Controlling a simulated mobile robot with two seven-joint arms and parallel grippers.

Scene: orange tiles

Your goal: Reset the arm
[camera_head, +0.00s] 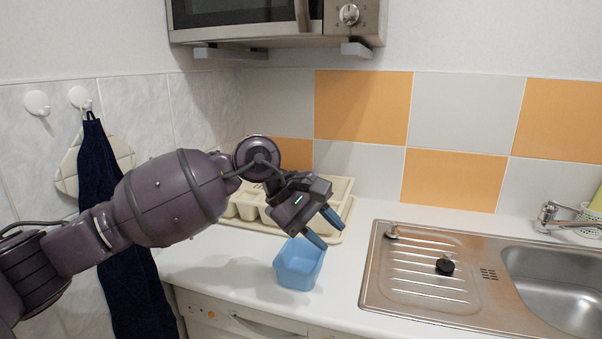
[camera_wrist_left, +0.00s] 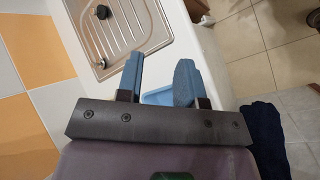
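My left arm reaches in from the left above the white counter. My left gripper (camera_head: 325,231) is open, its two blue fingers apart, with nothing seen held between them. It also shows in the left wrist view (camera_wrist_left: 158,72), with a clear gap between the fingers. In the wrist view, part of the container (camera_wrist_left: 158,97) shows beyond the gap, partly hidden by the fingers and gripper body. My right gripper is not in view.
A cream dish rack (camera_head: 245,209) stands behind the gripper, partly hidden by it. A steel sink (camera_head: 425,290) with a black plug (camera_head: 445,266) is at the right. A microwave (camera_head: 345,38) hangs above. A dark cloth (camera_head: 105,200) hangs at the left wall.

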